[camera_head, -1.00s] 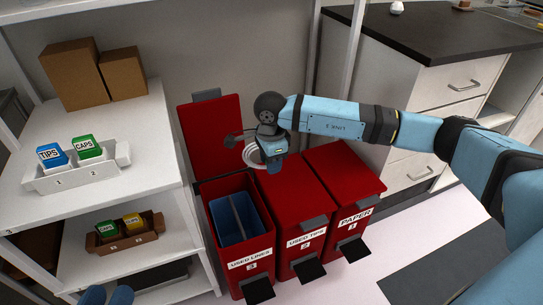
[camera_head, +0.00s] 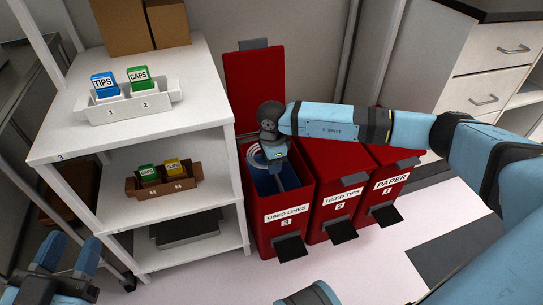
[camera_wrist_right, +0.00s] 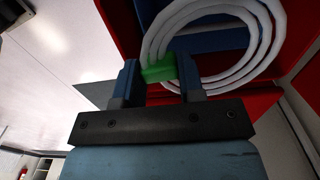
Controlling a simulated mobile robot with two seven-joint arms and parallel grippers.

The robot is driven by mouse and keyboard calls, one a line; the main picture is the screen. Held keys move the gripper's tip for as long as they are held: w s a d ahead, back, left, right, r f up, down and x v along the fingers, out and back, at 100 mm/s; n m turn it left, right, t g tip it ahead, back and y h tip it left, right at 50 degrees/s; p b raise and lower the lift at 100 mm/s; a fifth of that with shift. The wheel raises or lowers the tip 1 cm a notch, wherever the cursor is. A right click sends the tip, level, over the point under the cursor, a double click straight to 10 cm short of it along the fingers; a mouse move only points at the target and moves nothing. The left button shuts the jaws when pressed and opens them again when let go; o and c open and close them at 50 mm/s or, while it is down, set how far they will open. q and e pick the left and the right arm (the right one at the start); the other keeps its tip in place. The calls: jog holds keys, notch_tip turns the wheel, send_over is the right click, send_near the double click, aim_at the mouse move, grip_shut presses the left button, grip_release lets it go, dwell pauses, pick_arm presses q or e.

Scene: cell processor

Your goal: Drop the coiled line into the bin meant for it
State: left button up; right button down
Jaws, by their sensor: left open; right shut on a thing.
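The coiled line is a white coil (camera_wrist_right: 272,30) with a green piece (camera_wrist_right: 160,70), seen large in the right wrist view. My right gripper (camera_wrist_right: 158,78) is shut on the green piece. In the head view the coil (camera_head: 252,153) shows partly beside the right gripper (camera_head: 274,160), at the opening of the red bin labelled "USED LINES 3" (camera_head: 286,230). This bin's lid (camera_head: 256,85) stands open, and a blue lining (camera_head: 265,183) shows inside. My left gripper (camera_head: 66,256) is open and empty at the lower left.
Red bins labelled "USED TIPS 2" (camera_head: 340,203) and "PAPER 1" (camera_head: 390,186) stand to the right, lids shut. A white shelf unit (camera_head: 200,75) with small boxes stands close on the left. Drawers (camera_head: 490,70) stand at the back right.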

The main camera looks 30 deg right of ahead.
jog(key=shift+a+f, duration=0.35)
jog(key=shift+f, duration=0.05)
pick_arm(q)
jog(key=shift+s+a, duration=0.1)
jog(key=shift+a, duration=0.2)
jog(key=shift+d+r, duration=0.1)
jog(key=shift+r, duration=0.05)
pick_arm(e)
jog(key=c, duration=0.7)
grip_release()
jog(key=shift+c, duration=0.2)
jog(key=shift+o, duration=0.5)
pick_arm(q)
jog(key=shift+f, duration=0.2)
